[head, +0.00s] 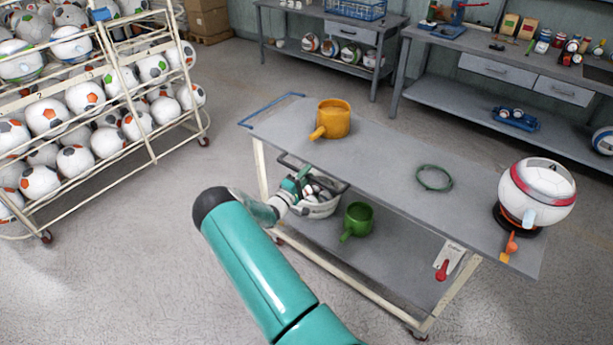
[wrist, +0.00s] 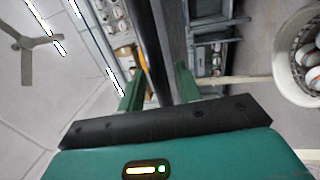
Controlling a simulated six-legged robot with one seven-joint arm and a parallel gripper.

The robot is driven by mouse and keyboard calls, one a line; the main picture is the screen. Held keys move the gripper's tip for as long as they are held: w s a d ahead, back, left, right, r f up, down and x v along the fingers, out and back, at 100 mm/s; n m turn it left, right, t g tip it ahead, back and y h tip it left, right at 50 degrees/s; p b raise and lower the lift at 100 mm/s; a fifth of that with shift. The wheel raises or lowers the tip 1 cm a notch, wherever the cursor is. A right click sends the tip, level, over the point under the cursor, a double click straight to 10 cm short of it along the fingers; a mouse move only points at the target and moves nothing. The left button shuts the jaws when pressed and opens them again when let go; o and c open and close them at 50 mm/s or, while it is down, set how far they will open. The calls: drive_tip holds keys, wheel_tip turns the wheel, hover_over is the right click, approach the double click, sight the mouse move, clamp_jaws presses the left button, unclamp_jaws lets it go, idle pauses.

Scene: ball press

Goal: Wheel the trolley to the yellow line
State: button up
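The trolley (head: 385,158) has a grey top, a lower shelf and a cream frame on castors. A blue bar (head: 271,108) runs around its left end, and a dark handle (head: 335,186) sticks out from its near side. My gripper (head: 304,181) is at this dark handle, below the top's near edge. In the wrist view my gripper's green fingers (wrist: 160,85) are apart, with a dark bar (wrist: 152,45) between them. Some gap shows beside the bar, so I see no firm grip. I see no yellow line in either view.
On the trolley are an orange mug (head: 334,119), a green ring (head: 434,178) and a ball on a stand (head: 538,192). A ball rack (head: 150,150) stands left; benches (head: 480,45) stand behind. Floor between is clear.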

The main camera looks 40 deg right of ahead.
drive_tip(key=v, duration=1.3)
drive_tip(key=shift+a, duration=0.4)
drive_tip(key=shift+f, duration=0.1)
